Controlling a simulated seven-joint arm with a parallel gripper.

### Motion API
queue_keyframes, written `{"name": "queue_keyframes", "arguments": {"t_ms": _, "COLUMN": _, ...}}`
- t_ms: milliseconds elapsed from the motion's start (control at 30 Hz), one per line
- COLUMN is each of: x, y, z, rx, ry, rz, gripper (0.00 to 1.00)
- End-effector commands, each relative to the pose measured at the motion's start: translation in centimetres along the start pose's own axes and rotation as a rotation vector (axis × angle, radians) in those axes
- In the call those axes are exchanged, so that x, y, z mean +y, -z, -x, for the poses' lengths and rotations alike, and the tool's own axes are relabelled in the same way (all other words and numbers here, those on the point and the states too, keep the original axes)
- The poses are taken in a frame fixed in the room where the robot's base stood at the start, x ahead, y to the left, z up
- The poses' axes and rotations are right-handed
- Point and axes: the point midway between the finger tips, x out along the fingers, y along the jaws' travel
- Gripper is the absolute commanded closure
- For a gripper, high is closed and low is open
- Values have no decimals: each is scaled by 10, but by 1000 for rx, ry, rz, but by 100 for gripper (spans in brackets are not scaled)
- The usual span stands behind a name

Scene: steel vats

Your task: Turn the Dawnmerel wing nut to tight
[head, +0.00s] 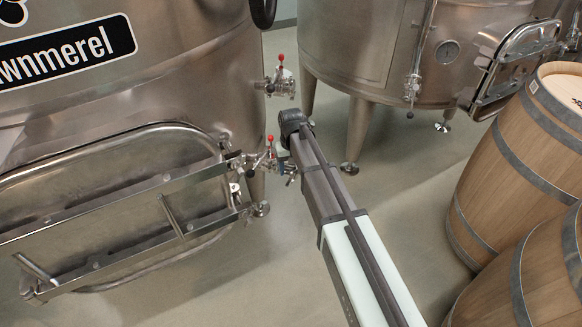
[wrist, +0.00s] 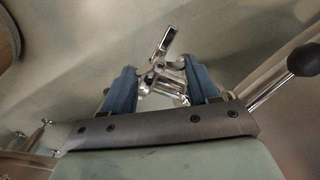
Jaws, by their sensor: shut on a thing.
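The Dawnmerel vat (head: 190,85) is the large steel vat at the left in the head view; its sign is cut off and shows "wnmerel". In the wrist view my gripper (wrist: 162,78) has its two blue fingers on either side of a shiny metal wing nut (wrist: 165,45) and is shut on it. One wing stands up and tilts to the right above the fingertips. In the head view my gripper (head: 285,157) is at the fitting low on this vat's right side, partly hidden by my arm. How far the nut is turned cannot be told.
A red-handled valve (head: 280,78) sticks out above the gripper, and another (head: 269,141) is just left of it. A hatch door (head: 90,190) fills the vat's front. A second vat (head: 365,45) stands behind. Barrels (head: 485,190) stand right. In the wrist view a black-knobbed lever (wrist: 303,60) is close at right.

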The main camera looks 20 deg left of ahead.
Motion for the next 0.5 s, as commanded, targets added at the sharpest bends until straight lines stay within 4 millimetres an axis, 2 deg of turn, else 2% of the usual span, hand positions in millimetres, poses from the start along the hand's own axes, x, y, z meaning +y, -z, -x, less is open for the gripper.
{"name": "queue_keyframes", "arguments": {"t_ms": 33, "x": 0, "y": 0, "z": 0, "rx": 0, "ry": 0, "rz": 0, "gripper": 56}}
{"name": "queue_keyframes", "arguments": {"t_ms": 200, "x": 0, "y": 0, "z": 0, "rx": 0, "ry": 0, "rz": 0, "gripper": 71}}
{"name": "queue_keyframes", "arguments": {"t_ms": 367, "x": 0, "y": 0, "z": 0, "rx": 0, "ry": 0, "rz": -33, "gripper": 71}}
{"name": "queue_keyframes", "arguments": {"t_ms": 500, "x": 0, "y": 0, "z": 0, "rx": 0, "ry": 0, "rz": -140, "gripper": 71}}
